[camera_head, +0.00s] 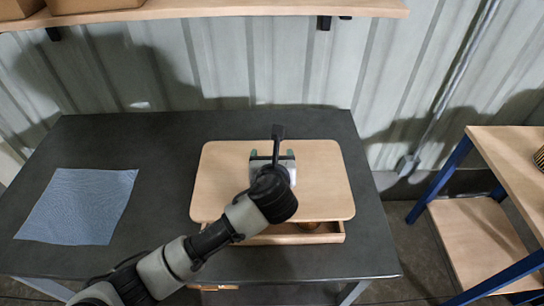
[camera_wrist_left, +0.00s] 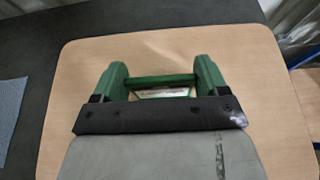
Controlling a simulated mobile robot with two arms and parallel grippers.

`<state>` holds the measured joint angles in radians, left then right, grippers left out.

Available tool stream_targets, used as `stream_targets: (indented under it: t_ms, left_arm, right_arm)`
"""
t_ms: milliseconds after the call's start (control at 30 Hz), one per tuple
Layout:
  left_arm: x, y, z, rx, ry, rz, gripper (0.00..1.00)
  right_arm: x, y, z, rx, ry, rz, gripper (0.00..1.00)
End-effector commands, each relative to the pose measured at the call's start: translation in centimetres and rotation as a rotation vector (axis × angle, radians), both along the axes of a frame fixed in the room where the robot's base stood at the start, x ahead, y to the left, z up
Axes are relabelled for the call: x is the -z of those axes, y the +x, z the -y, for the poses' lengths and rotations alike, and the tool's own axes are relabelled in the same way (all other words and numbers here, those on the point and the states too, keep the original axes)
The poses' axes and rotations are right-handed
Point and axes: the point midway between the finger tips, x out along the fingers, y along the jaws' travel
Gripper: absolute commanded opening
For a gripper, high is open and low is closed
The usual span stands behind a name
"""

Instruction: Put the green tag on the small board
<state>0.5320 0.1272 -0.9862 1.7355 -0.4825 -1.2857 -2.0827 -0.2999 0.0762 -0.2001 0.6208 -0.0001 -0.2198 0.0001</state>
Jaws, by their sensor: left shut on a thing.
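The small board (camera_head: 225,175) is a light wooden panel with rounded corners on the dark table. It also fills most of the left wrist view (camera_wrist_left: 250,60). My left gripper (camera_head: 272,155) is over the middle of the board, its green fingers pointing toward the back. In the left wrist view, the fingers (camera_wrist_left: 160,74) are shut on the green tag (camera_wrist_left: 160,79), a narrow green piece with a paler patch, spanning between them. I cannot tell whether the tag touches the board. The arm hides the tag in the head view. My right gripper is not in view.
A shallow wooden tray (camera_head: 280,240) shows under the board's front edge, with an orange-brown item (camera_head: 308,225) partly inside. A blue cloth (camera_head: 80,205) lies at the table's left. A wooden shelf unit (camera_head: 485,225) stands at right. A wall shelf (camera_head: 220,10) with boxes hangs behind.

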Motion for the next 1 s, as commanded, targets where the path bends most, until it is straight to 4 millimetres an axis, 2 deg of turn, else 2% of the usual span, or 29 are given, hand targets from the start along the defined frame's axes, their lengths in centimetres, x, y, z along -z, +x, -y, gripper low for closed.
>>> stream_targets:
  t_ms: [33, 200, 567, 667, 1000]
  left_arm:
    - [0.1, 0.0, 0.0, 0.0, 0.001, -0.001, 0.75]
    - [0.1, 0.0, 0.0, 0.0, 0.001, -0.001, 0.99]
    - [-0.3, -0.4, 0.0, 0.001, -0.002, 0.0, 0.99]
    - [-0.9, -1.8, 0.1, 0.002, -0.002, 0.001, 0.99]
    - [-3.6, -8.4, 0.0, 0.002, -0.002, -0.001, 0.99]
  right_arm:
    - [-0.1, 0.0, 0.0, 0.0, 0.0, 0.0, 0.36]
    - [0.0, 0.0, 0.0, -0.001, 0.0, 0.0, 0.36]
    - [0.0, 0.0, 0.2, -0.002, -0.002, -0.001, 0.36]
    - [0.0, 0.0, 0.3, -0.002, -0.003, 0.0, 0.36]
    - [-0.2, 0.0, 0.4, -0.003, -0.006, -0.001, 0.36]
